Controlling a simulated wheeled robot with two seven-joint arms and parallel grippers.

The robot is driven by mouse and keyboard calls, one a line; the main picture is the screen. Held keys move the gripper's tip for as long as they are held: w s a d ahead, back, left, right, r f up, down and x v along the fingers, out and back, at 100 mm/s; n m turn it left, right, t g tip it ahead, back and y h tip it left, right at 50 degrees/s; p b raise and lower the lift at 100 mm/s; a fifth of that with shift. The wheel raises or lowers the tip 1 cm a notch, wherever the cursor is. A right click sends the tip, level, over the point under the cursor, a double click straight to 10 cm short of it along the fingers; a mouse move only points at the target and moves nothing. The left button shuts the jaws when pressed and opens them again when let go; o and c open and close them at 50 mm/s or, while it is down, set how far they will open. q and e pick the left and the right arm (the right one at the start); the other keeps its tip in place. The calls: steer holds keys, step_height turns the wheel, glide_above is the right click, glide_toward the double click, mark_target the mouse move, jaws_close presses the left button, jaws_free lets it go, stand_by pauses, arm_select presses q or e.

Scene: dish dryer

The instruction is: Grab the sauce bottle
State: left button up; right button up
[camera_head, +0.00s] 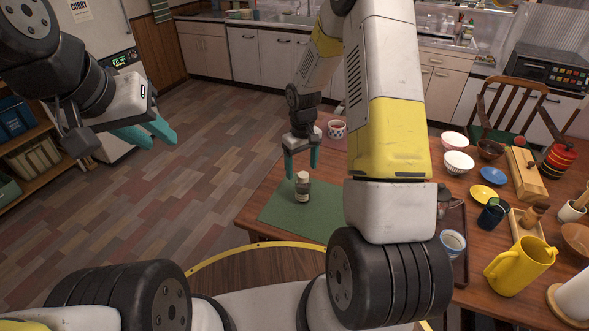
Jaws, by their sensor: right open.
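The sauce bottle (302,190) is small and dark with a pale label and stands upright on a green mat (275,217) near the table's left edge. My right gripper (302,163) points down with its teal fingers apart, above the bottle.
A cup (337,129) stands behind the mat. A yellow pitcher (519,266), bowls (458,162) and a wooden box (525,175) crowd the table's right side. My right arm hides the table's middle. The mat around the bottle looks clear.

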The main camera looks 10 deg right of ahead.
mark_target(303, 182)
steer(key=f, duration=0.7)
steer(key=shift+s+d+f, duration=0.15)
steer(key=shift+d, duration=0.15)
steer(key=shift+c, duration=0.2)
jaws_close()
steer(key=shift+r, duration=0.25)
